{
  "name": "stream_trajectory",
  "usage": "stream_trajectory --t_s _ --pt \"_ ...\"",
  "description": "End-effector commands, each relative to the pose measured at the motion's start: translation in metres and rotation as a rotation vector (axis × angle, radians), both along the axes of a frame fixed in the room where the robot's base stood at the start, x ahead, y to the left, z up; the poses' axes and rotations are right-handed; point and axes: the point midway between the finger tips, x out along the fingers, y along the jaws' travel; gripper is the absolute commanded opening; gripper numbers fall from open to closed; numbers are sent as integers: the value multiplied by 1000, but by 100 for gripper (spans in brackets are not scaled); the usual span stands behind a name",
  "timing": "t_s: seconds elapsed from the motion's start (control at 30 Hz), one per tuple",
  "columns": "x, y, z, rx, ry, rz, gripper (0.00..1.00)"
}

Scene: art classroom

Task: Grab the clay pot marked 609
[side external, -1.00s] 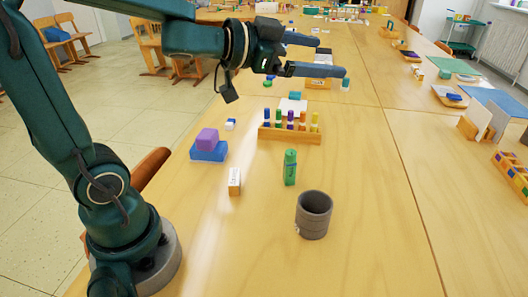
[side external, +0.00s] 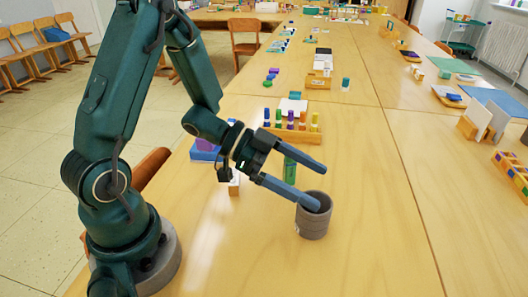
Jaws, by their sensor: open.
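The clay pot (side external: 312,222) is a grey-brown open cylinder standing upright on the table. No number can be read on it at this size. My gripper (side external: 321,186) is open, its two blue-grey fingers pointing right and slightly down. The nearer fingertip overlaps the pot's rim in the picture; I cannot tell whether it touches the pot or is above its opening. The farther fingertip is beyond the pot, just past its back rim in the picture. Nothing is between the fingers that I can see as held.
A green bottle-like item (side external: 290,172) stands behind the fingers, partly hidden. A wooden rack with coloured pegs (side external: 290,136) is farther back. A small white-and-wood block (side external: 234,187) and a blue block (side external: 203,154) are partly behind my arm. The table right of the pot is clear.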

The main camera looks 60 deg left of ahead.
Motion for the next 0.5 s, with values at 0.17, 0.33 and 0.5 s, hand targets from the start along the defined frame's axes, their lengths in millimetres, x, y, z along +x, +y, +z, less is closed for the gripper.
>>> stream_trajectory --t_s 0.17,0.33,0.5 --pt "-1 0 -36 -3 9 3 100" --pt "0 0 -54 0 1 0 100" --pt "2 -2 -61 2 -3 -2 100"
